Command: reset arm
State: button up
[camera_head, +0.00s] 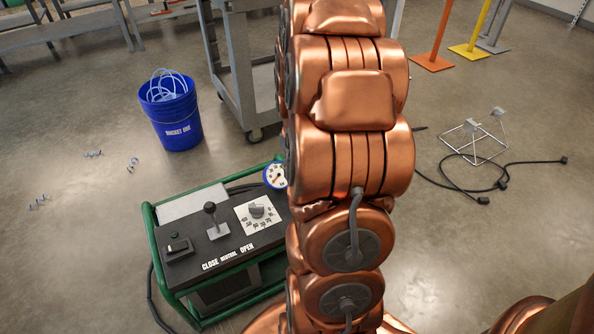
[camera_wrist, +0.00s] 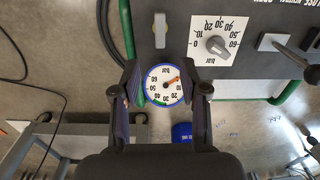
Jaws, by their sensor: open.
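My gripper (camera_wrist: 160,80) shows in the wrist view with its two dark fingers spread apart and nothing held between them. A round white pressure gauge (camera_wrist: 164,85) with a blue rim appears in the gap between the fingers, beyond them. I cannot tell how far it is from the fingertips. My copper arm stands upright through the middle of the head view and hides part of the cart. My gripper is not visible in the head view.
A green-framed cart (camera_head: 148,240) carries a black panel with a lever (camera_head: 212,218), a pressure dial (camera_head: 257,210) and a switch (camera_head: 178,246). The gauge (camera_head: 275,176) is at its back corner. A blue bucket (camera_head: 172,122), a grey trolley (camera_head: 232,85) and a wire stand with cables (camera_head: 474,140) surround open floor.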

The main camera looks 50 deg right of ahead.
dwell(0.3)
jog(key=s+a+r+n+p, duration=0.1)
jog(key=s+a+r+p, duration=0.1)
jog(key=a+r+p, duration=0.75)
jog(key=s+a+r+n+p, duration=0.15)
jog(key=a+r+p, duration=0.45)
jog(key=r, duration=0.6)
jog(key=s+a+r+g+p, duration=0.1)
jog(key=s+a+r+p, duration=0.5)
jog(key=r, duration=0.3)
jog(key=s+a+r+n+p, duration=0.1)
jog(key=s+a+r+p, duration=0.5)
jog(key=s+r+p, duration=0.2)
jog(key=shift+r+g, duration=0.4)
jog(key=shift+r, duration=0.25)
